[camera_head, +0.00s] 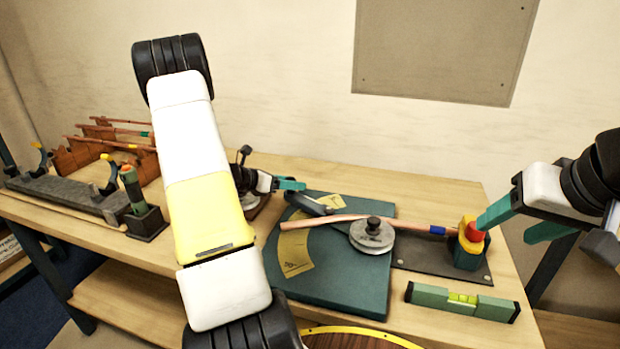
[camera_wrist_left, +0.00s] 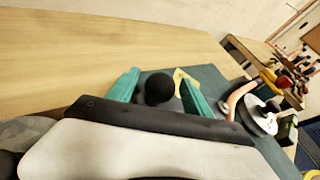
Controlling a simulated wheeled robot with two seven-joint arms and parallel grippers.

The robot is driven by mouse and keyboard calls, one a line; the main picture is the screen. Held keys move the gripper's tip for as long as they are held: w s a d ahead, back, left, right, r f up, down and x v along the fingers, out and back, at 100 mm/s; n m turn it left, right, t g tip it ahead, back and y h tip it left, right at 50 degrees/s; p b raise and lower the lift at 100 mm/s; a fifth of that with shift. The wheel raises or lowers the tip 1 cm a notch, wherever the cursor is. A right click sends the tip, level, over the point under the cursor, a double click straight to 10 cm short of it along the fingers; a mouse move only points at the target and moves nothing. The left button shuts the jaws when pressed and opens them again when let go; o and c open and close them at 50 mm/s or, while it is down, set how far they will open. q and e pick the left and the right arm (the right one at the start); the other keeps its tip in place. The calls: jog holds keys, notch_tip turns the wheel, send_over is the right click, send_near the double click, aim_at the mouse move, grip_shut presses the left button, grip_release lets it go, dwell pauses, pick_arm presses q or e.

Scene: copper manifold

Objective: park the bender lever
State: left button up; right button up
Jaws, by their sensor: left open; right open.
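The bender has a teal base plate (camera_head: 340,290) with a yellow angle scale (camera_head: 295,250) and a round grey former (camera_head: 372,236). Its blue-grey lever (camera_head: 306,204) points to the back left. A copper tube (camera_head: 335,219) with a blue band crosses the former. My left gripper (camera_head: 298,185) is at the lever's outer end. In the left wrist view its open fingers (camera_wrist_left: 160,92) stand on either side of the lever's black ball knob (camera_wrist_left: 158,86); contact cannot be told. My right gripper (camera_head: 504,233) is open, one fingertip close to the red knob (camera_head: 474,232) of the yellow clamp (camera_head: 463,246).
A green spirit level (camera_head: 463,301) lies in front of the clamp. At left are a grey rack (camera_head: 75,197), copper pipe pieces (camera_head: 115,140) and a green-handled tool (camera_head: 132,188) in a dark holder (camera_head: 146,223). Bare bench lies behind the bender. My left arm hides the middle.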

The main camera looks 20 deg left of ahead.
pick_arm(q)
grip_shut()
jog(key=w+d+m+g+h, duration=0.1)
jog(key=w+d, duration=0.1)
jog(key=w, duration=0.1)
jog(key=w+d+m+g+h, duration=0.1)
jog(key=w+d+m, duration=0.1)
jog(key=w, duration=0.1)
jog(key=w+d+m+g+h, duration=0.1)
jog(key=w+d+g, duration=0.1)
jog(key=w, duration=0.1)
jog(key=shift+w+d+m+h, duration=0.2)
jog(key=shift+w+m+h, duration=0.1)
jog(key=shift+w, duration=0.1)
jog(key=shift+w+d, duration=0.3)
jog(key=shift+d, duration=0.1)
jog(key=shift+r+m, duration=0.1)
jog(key=shift+m, duration=0.2)
grip_release()
jog(key=shift+w+d, duration=0.1)
jog(key=shift+w, duration=0.05)
